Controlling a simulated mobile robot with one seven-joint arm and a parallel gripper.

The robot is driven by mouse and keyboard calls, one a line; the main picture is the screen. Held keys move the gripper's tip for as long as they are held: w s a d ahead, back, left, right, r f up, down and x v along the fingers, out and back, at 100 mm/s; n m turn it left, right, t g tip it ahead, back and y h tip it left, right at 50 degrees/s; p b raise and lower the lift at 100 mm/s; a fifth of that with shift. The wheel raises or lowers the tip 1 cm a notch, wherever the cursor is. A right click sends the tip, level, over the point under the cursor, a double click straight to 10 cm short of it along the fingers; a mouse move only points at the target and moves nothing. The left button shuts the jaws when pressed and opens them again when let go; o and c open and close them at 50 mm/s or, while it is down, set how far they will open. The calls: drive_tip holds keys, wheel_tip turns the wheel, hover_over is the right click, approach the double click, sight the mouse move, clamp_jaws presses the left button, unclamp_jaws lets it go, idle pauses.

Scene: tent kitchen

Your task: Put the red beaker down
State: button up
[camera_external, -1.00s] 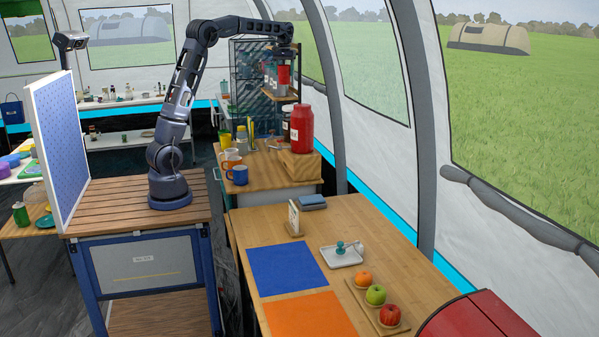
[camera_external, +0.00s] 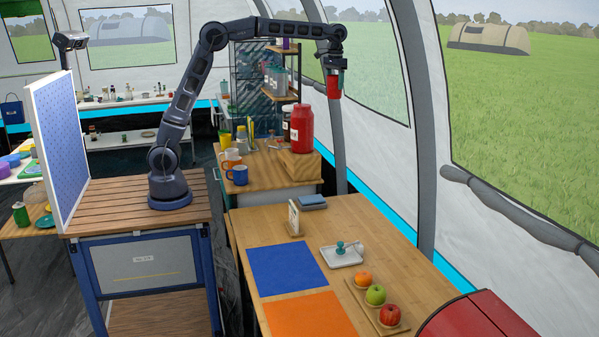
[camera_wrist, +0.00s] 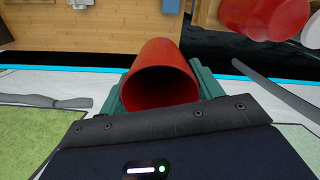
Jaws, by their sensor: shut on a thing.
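The red beaker (camera_external: 334,86) is in my gripper (camera_external: 333,74), held high in the air to the right of the large red canister in the external view. In the wrist view the beaker (camera_wrist: 162,78) shows its open, dark mouth, with the teal fingers of my gripper (camera_wrist: 160,92) on both sides of it. My gripper is shut on it. The inside of the beaker looks empty, though it is dark.
A wooden table (camera_external: 225,222) bears a blue mat (camera_external: 287,268), an orange mat (camera_external: 312,316), a white tray (camera_external: 341,257) and fruit on a board (camera_external: 361,297). The large red canister (camera_external: 302,129) stands on a wooden block (camera_external: 300,165). Mugs (camera_external: 236,174) stand left of it.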

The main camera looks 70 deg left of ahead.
drive_tip(key=s+d+m, duration=0.3)
drive_tip(key=d, duration=1.7)
drive_tip(key=f, duration=5.3)
drive_tip(key=shift+a+f, duration=0.3)
drive_tip(key=shift+f, duration=0.05)
drive_tip(key=shift+f, duration=0.1)
drive_tip(key=o, duration=1)
